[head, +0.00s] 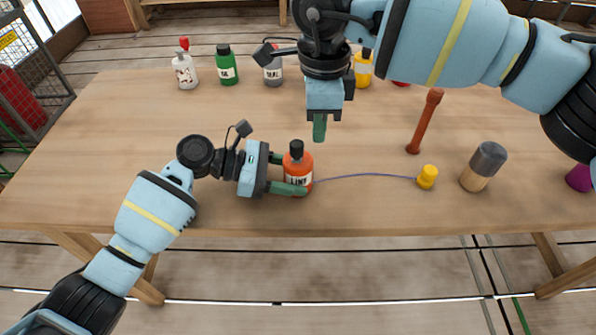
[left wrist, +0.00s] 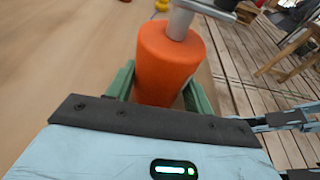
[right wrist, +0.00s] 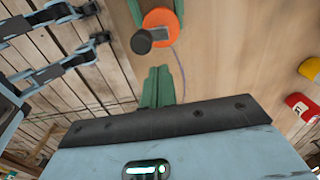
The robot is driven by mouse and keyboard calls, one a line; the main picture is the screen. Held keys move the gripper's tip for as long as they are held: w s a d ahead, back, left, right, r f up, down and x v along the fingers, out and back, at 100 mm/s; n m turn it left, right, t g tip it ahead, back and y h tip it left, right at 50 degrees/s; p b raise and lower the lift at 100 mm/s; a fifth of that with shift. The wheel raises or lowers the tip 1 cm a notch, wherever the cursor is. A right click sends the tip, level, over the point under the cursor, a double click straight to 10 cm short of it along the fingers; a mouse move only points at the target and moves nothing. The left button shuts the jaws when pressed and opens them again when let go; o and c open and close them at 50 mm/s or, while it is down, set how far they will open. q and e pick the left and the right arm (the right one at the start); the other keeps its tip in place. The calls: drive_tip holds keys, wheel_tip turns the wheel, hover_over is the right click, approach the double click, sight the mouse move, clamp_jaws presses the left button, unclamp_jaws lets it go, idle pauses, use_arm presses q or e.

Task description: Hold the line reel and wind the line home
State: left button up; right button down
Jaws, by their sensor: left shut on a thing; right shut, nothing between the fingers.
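The orange line reel (head: 304,165), with a label on its side and a black knob on top, stands upright near the table's front edge. It also shows in the left wrist view (left wrist: 165,65) and from above in the right wrist view (right wrist: 165,20), with a grey crank under the black knob. A thin blue line (head: 365,177) runs from it along the table to a yellow end piece (head: 428,178). My left gripper (head: 288,174) is shut around the reel's sides. My right gripper (head: 319,130) is shut and empty, pointing down above and slightly beyond the reel, apart from the knob.
A white bottle (head: 184,70), a green bottle (head: 227,66) and a yellow one (head: 363,69) stand along the back. The table's left part is clear.

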sight(301, 145)
drive_tip(key=shift+f, duration=0.1)
drive_tip(key=shift+f, duration=1.4)
drive_tip(key=shift+a, duration=0.25)
drive_tip(key=shift+s+a, duration=0.15)
drive_tip(key=shift+a, duration=0.1)
drive_tip(key=shift+s+a, duration=0.3)
drive_tip(key=shift+s, duration=0.05)
idle(0.3)
drive_tip(key=shift+s+a, duration=0.35)
drive_tip(key=shift+a, duration=0.3)
idle(1.0)
